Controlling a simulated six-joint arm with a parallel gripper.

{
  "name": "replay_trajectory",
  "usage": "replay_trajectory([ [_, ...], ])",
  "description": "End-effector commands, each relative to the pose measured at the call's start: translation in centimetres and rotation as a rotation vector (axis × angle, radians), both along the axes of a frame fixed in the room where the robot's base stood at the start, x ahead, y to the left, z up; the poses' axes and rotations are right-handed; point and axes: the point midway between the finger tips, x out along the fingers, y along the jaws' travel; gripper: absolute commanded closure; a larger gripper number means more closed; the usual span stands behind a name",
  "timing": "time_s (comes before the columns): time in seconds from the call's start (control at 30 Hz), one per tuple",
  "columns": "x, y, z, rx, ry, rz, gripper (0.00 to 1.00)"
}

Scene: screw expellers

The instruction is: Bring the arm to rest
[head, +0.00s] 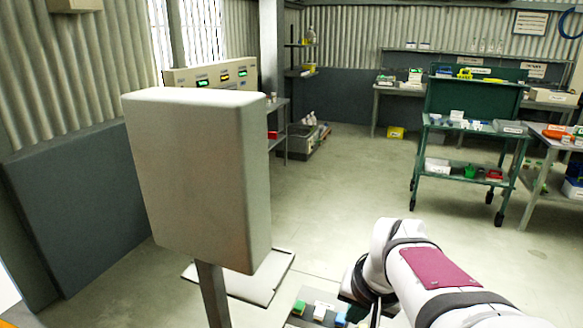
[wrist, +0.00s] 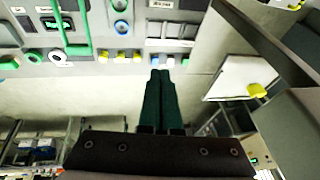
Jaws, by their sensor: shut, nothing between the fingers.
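My gripper (wrist: 160,75) shows in the wrist view with its two dark green fingers together and nothing between them. The fingers point toward a grey panel (wrist: 125,45) with green handles, round fittings and small yellow and white parts. I cannot tell whether the fingertips touch anything; they appear apart from it.
A large grey box on a post (head: 195,180) stands left of my arm in the head view. A green trolley (head: 470,125) with bins stands at the right. A low tray with coloured blocks (head: 318,312) lies beside my arm. Open floor (head: 350,190) lies between them.

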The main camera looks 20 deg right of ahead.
Motion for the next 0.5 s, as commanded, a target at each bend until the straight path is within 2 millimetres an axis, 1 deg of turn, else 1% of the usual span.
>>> replay_trajectory([
  [0.03, 0.0, 3.1, 1.0, -0.006, -0.039, 0.062, 1.0],
  [0.07, -0.1, 4.8, 1.5, -0.005, -0.061, 0.095, 1.0],
  [0.1, -0.4, 6.9, 2.0, -0.001, -0.09, 0.137, 1.0],
  [0.2, -1.6, 11.6, 3.0, 0.011, -0.158, 0.237, 1.0],
  [0.3, -3.3, 15.4, 3.4, 0.032, -0.218, 0.33, 1.0],
  [0.43, -5.9, 19.5, 3.6, 0.07, -0.29, 0.444, 1.0],
  [0.47, -6.4, 19.6, 2.7, 0.084, -0.246, 0.441, 1.0],
  [0.5, -7.3, 19.4, 1.4, 0.101, -0.166, 0.426, 1.0],
])
